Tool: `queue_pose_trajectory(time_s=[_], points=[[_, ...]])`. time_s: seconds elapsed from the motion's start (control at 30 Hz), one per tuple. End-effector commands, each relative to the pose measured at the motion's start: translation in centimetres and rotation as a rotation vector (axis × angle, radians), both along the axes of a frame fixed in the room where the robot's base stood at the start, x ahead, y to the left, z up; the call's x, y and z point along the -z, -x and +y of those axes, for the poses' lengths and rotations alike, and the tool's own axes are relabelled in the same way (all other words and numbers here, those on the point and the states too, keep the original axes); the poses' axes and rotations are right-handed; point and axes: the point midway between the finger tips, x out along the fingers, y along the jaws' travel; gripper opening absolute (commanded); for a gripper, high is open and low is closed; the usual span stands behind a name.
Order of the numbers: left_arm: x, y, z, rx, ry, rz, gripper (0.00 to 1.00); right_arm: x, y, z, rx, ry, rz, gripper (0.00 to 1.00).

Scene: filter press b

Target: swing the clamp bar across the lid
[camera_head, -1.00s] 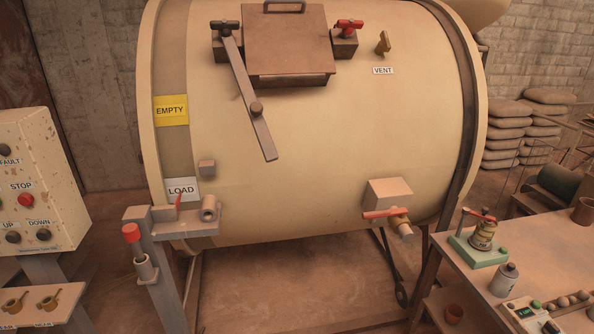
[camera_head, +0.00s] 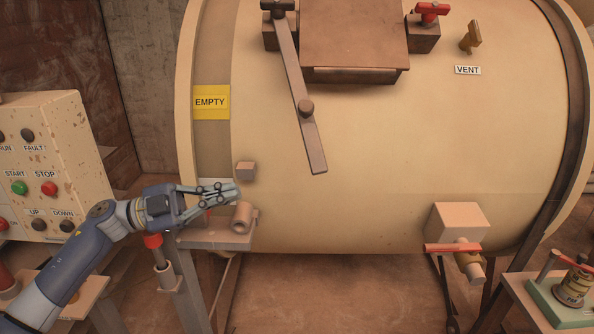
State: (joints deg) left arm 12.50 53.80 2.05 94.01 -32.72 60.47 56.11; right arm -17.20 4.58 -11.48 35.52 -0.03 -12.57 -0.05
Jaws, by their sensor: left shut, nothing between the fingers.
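The clamp bar (camera_head: 297,88) is a long grey bar hanging down and slightly right from its pivot at the left of the lid, with a round knob (camera_head: 306,108) on its lower half. The brown lid (camera_head: 354,38) lies shut on the drum, right of the bar. The bar does not cross it. A red-handled latch (camera_head: 427,22) sits on a block right of the lid. My left gripper (camera_head: 236,192) is shut and empty, left of and below the bar's free end, in front of the drum near a small block. My right gripper is not in view.
A bracket with a round socket (camera_head: 242,217) is just below my left gripper. The control panel (camera_head: 42,170) stands at the left. A red-handled valve (camera_head: 456,248) projects from the drum at lower right. The drum front (camera_head: 400,140) right of the bar is clear.

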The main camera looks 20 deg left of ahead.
Motion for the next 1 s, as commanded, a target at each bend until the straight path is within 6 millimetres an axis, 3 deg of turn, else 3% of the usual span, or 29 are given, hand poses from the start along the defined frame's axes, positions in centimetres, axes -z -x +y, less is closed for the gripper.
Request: queue_pose_trajectory(time_s=[0.17,0.7,1.0], points=[[-0.7,-0.5,-1.4,0.008,-0.003,-0.002,0.0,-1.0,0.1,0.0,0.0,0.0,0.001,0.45],[-2.7,-5.0,-10.7,0.006,0.0,-0.001,0.0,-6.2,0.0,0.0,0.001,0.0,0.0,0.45],[-2.6,-5.9,-12.4,0.003,-0.001,-0.001,0.0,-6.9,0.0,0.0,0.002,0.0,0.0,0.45]])
